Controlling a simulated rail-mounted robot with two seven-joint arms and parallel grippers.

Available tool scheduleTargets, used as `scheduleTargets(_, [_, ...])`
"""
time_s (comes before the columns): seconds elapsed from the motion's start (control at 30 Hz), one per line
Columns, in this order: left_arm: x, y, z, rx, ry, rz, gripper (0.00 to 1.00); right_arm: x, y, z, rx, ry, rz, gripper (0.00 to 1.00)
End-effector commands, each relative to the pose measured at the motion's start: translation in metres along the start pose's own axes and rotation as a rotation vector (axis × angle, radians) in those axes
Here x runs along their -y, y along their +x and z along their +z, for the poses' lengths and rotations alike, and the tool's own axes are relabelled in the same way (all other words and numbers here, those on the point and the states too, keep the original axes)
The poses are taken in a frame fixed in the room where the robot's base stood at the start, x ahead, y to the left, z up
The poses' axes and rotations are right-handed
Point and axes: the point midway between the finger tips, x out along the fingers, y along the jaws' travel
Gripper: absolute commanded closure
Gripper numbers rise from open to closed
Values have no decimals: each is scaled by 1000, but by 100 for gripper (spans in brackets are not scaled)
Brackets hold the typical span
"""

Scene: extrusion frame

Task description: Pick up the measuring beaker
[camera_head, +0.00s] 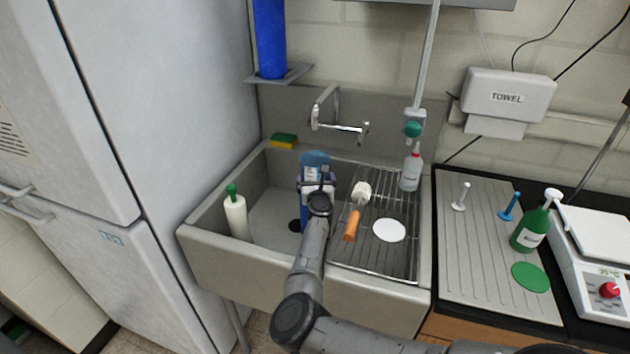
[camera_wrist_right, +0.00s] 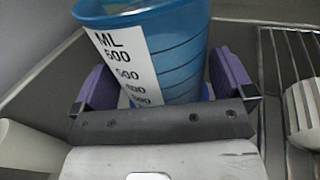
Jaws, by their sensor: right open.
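The measuring beaker (camera_head: 315,160) is blue with a white scale label and sits in the sink area, partly hidden behind my right gripper. In the right wrist view the beaker (camera_wrist_right: 175,50) stands between the purple finger pads, its label and ML marks facing the camera. My right gripper (camera_head: 317,184) reaches over the sink with its jaws open, one finger on each side of the beaker; in the wrist view the gripper (camera_wrist_right: 165,85) shows a finger at left and right. Whether the pads touch the beaker is hard to tell. My left gripper is not in view.
The grey sink (camera_head: 270,205) holds a white bottle with a green cap (camera_head: 236,216) at left. A wire rack (camera_head: 400,255) at right carries an orange-handled brush (camera_head: 353,220), a white disc (camera_head: 390,230) and a spray bottle (camera_head: 411,170). A sponge (camera_head: 284,141) lies on the back rim.

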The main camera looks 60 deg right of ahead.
Motion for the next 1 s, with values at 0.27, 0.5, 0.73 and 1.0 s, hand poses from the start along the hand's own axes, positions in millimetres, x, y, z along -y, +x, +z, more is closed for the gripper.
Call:
scheduleTargets(0.27, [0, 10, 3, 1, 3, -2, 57, 0, 23, -1, 1, 0, -1, 0])
scheduleTargets(0.5, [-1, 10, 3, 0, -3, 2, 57, 0, 24, 0, 0, 0, -1, 0])
scheduleTargets(0.73, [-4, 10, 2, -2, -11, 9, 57, 0, 24, 0, 0, 0, 0, 18])
scheduleTargets(1.0, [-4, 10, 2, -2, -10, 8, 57, 0, 24, 0, 1, 0, -1, 42])
